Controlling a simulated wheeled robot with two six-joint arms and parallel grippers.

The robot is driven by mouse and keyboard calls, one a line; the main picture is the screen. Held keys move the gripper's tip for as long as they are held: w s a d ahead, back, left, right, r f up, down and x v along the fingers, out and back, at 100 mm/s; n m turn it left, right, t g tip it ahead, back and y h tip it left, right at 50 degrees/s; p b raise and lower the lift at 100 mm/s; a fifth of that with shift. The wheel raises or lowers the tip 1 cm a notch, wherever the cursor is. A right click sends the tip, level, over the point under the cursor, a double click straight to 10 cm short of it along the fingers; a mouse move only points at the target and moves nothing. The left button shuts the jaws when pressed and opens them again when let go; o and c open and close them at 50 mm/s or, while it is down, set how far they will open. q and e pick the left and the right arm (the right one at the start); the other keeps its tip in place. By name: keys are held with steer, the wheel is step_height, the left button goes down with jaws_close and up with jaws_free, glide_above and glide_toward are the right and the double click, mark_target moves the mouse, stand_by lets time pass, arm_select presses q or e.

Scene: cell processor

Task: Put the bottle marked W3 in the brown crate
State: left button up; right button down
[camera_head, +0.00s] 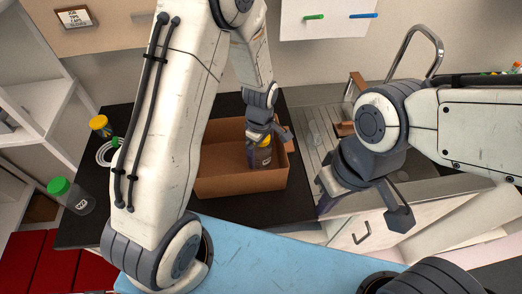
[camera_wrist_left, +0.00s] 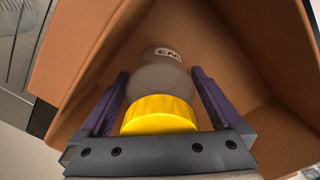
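The bottle (camera_head: 261,155) has a grey, see-through body and a yellow cap. It is inside the brown crate (camera_head: 240,181), near the crate's right side. In the left wrist view the bottle (camera_wrist_left: 160,83) shows an upside-down label that appears to read W3. My left gripper (camera_head: 262,134) reaches down into the crate with its fingers on both sides of the bottle, and in the left wrist view (camera_wrist_left: 160,85) they appear to touch it. I cannot tell whether the bottle touches the crate floor. My right gripper (camera_head: 362,207) is open and empty, right of the crate.
A sink with a tall faucet (camera_head: 418,48) lies at the right. A blue surface (camera_head: 270,262) is in front.

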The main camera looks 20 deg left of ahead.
arm_select(q)
steer(key=shift+r, duration=0.45)
step_height(320, 180, up, 11)
steer(key=shift+d+r+b, duration=0.1)
steer(key=shift+b, duration=0.75)
steer(key=s+d+r+m, duration=0.2)
steer(key=s+d+m, duration=0.2)
steer(key=s+m, duration=0.6)
steer(key=s+d+r+m+h, duration=0.1)
steer(key=s+d+r+m, duration=0.2)
steer(key=s+m, duration=0.8)
steer(key=shift+d, duration=0.35)
